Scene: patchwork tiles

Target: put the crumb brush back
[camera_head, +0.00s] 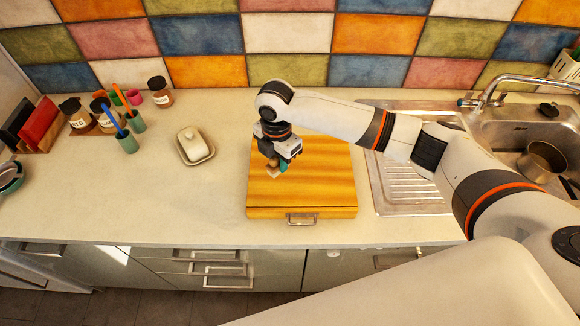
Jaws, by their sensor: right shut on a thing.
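My right gripper (277,160) points down over the wooden bread box (320,190), a yellow-brown box with a metal handle on its front. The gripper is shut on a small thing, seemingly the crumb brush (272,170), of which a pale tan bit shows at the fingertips. The fingers hide most of it. I cannot tell whether it touches the lid of the box. My left gripper is not in view.
A white butter dish (194,145) stands on the counter left of the box. Jars (76,115), cups with utensils (126,140) and a red rack (38,122) fill the left back. The sink (525,130) holds a pot (543,160).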

